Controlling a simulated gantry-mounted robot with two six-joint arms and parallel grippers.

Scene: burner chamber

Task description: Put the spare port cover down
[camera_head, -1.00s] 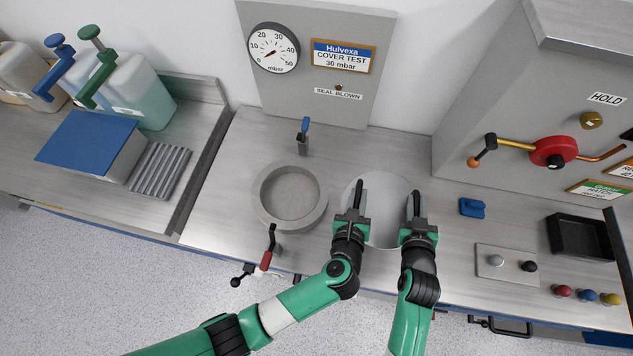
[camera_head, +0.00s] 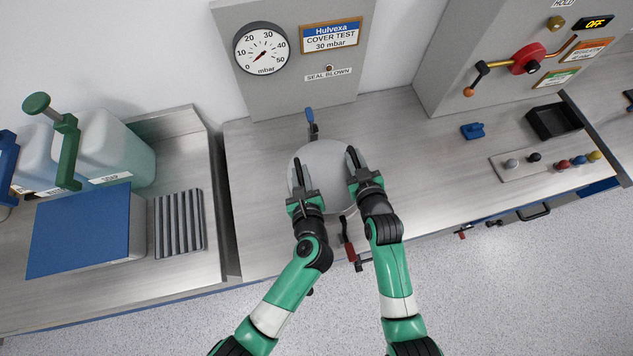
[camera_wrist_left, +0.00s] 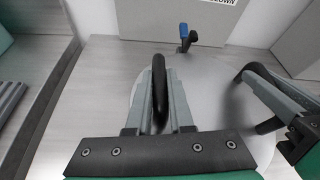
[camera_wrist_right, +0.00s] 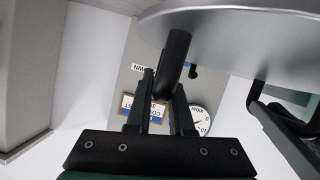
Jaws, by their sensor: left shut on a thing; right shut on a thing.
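The port cover (camera_head: 330,155) is a round pale grey disc with two black bar handles. In the head view it lies over the place of the round bench port and hides it. I cannot tell whether it touches the port. My left gripper (camera_head: 303,180) is shut on the left handle (camera_wrist_left: 158,85). My right gripper (camera_head: 360,168) is shut on the right handle (camera_wrist_right: 177,50). The disc also shows in the left wrist view (camera_wrist_left: 205,90) and, at a slant, in the right wrist view (camera_wrist_right: 245,28).
A blue-handled clamp (camera_head: 311,122) stands behind the cover and a red-handled one (camera_head: 348,240) in front. A gauge panel (camera_head: 290,90) rises at the back. Bare bench (camera_head: 410,145) lies to the right, with a blue block (camera_head: 472,131) and a black tray (camera_head: 555,121) further right.

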